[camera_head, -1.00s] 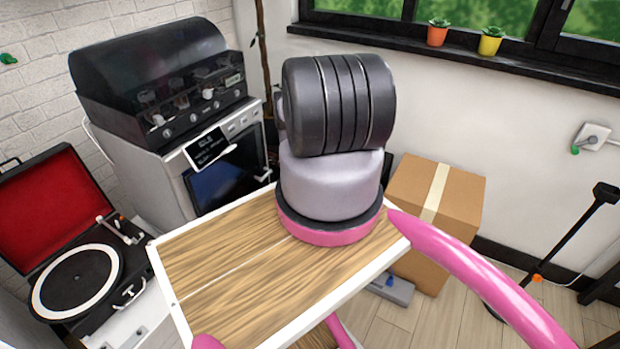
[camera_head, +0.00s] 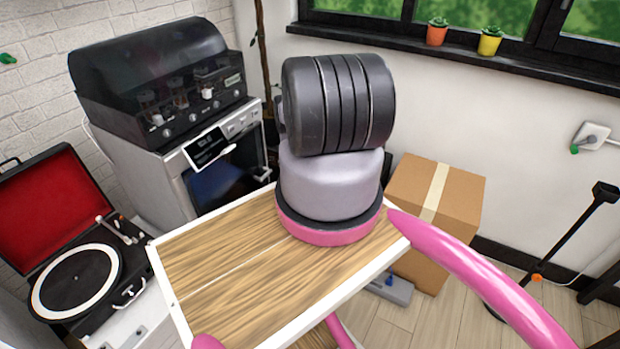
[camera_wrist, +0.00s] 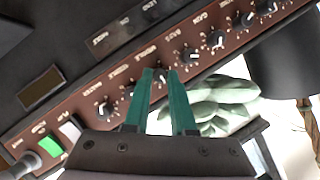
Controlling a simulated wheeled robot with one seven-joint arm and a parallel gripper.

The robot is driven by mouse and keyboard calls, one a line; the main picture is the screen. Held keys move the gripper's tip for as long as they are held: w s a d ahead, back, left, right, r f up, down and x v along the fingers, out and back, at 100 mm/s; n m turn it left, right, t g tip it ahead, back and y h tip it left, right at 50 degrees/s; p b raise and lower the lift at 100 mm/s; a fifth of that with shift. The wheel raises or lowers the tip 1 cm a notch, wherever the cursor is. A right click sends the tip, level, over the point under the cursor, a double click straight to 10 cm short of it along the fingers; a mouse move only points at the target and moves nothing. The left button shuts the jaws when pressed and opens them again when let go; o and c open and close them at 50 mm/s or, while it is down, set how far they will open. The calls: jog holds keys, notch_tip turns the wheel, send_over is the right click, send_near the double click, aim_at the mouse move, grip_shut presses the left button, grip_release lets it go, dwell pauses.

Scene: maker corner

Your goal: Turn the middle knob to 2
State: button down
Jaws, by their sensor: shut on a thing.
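In the wrist view, a brown control panel (camera_wrist: 88,88) runs diagonally across a dark amplifier-like unit, with a row of black knobs. My gripper (camera_wrist: 160,80) has two teal fingers reaching up to the panel. They are shut on a knob (camera_wrist: 160,74) near the middle of the row, with a finger on each side. A small label near it seems to read "MIDDLE". The knob's pointer and scale numbers are too small or hidden to read. My gripper and the panel do not show in the head view.
Neighbouring knobs (camera_wrist: 190,56) and (camera_wrist: 106,108) sit close on both sides. A green switch (camera_wrist: 50,146) and a white switch (camera_wrist: 70,130) are at the panel's lower left. A pale green succulent (camera_wrist: 220,106) lies beside the fingers. A record player (camera_head: 75,283) and cardboard box (camera_head: 460,205) stand around the room.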

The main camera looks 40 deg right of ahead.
jog(key=shift+w+a+r+n+g+h, duration=0.1)
jog(key=shift+n+g+h, duration=0.05)
jog(key=shift+n+g, duration=0.65)
jog(key=shift+w+a+n+g+h, duration=0.15)
jog(key=shift+n+g, duration=0.35)
jog(key=shift+n, duration=0.6)
jog(key=shift+d, duration=0.1)
jog(key=c, duration=0.7)
grip_release()
jog(key=shift+c, duration=0.2)
jog(key=v, duration=1)
jog(key=shift+s+a+r, duration=0.2)
jog(key=shift+a, duration=0.1)
